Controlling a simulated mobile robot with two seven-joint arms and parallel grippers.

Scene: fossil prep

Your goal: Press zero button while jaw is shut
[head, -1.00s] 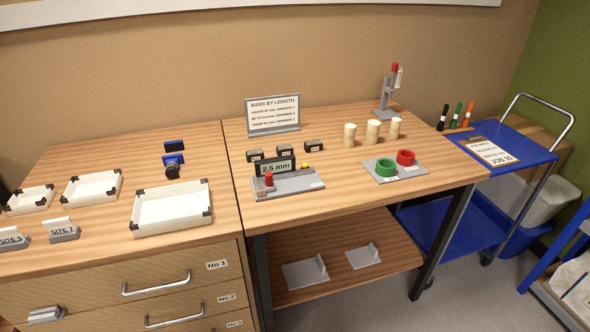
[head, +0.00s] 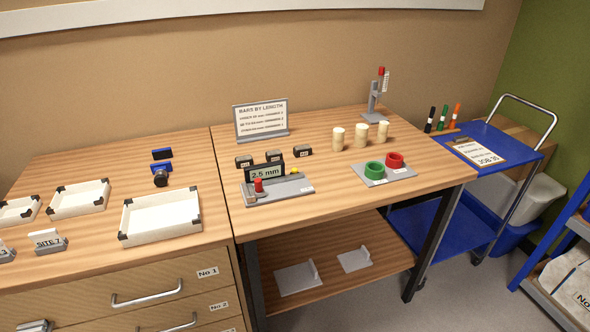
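The measuring device (head: 285,188) is a grey base on the right-hand table, near its front left. Its display (head: 265,172) stands upright and reads 2.5 mm. A red knob or button (head: 258,185) stands at the base's left end, beside a small beige block. A small yellow piece (head: 295,171) sits at the back right of the base. Which of these is the zero button, and whether the jaw is shut, is too small to tell. Neither of my grippers is in the head view.
Several dark labelled blocks (head: 302,150) stand behind the device. A white tray (head: 160,238) is left. A blue cart (head: 500,137) stands right.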

